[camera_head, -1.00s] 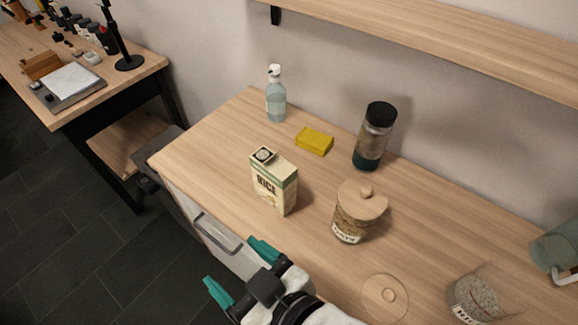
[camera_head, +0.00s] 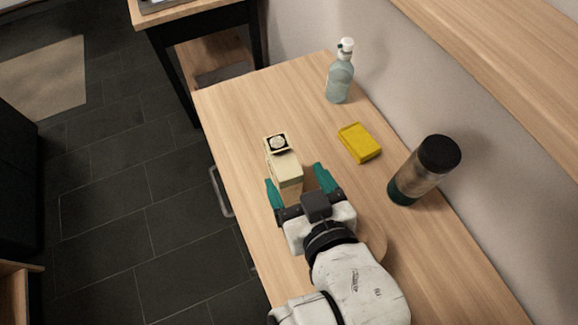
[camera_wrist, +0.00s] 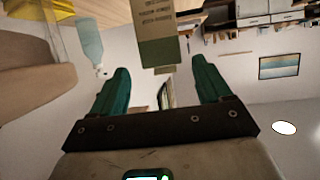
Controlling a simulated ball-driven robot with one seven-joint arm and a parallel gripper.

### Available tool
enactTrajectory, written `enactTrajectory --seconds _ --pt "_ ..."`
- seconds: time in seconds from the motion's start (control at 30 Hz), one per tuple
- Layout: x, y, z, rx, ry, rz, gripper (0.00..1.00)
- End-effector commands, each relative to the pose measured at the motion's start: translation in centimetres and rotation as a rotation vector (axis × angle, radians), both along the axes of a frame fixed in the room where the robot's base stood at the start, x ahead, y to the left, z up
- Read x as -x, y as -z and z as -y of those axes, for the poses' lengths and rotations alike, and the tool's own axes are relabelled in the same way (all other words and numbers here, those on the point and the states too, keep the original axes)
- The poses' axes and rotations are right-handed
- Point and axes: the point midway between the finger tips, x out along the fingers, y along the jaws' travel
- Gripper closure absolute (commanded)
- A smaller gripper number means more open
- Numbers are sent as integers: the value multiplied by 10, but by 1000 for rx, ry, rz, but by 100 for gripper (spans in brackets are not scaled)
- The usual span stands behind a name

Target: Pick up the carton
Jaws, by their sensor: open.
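The carton (camera_head: 284,172) is a cream box with a round dark-and-white cap on top. It stands upright on the wooden counter in the head view. My gripper (camera_head: 296,183) is open, with its teal fingers at the carton's near end, one toward each side. In the wrist view the carton (camera_wrist: 156,30) shows its printed side and green band, between and beyond the tips of my open gripper (camera_wrist: 160,78). I cannot tell whether a finger touches it. My gripper and arm hide part of the counter near the carton.
A yellow sponge (camera_head: 360,143) lies to the right of the carton. A dark-lidded jar (camera_head: 422,170) stands further right. A wooden-lidded jar (camera_head: 374,236) is mostly hidden by my arm. The counter (camera_head: 236,110) is clear left of and behind the carton.

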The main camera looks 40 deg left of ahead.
Motion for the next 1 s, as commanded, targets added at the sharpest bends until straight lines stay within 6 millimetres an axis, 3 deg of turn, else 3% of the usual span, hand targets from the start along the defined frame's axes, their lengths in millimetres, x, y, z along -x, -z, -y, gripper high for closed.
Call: enactTrajectory --seconds 0.63,0.93,1.0 --pt "-27 29 -58 0 0 0 22" --pt "-29 32 -62 0 0 -1 22" --pt "-29 32 -62 0 0 -1 27"
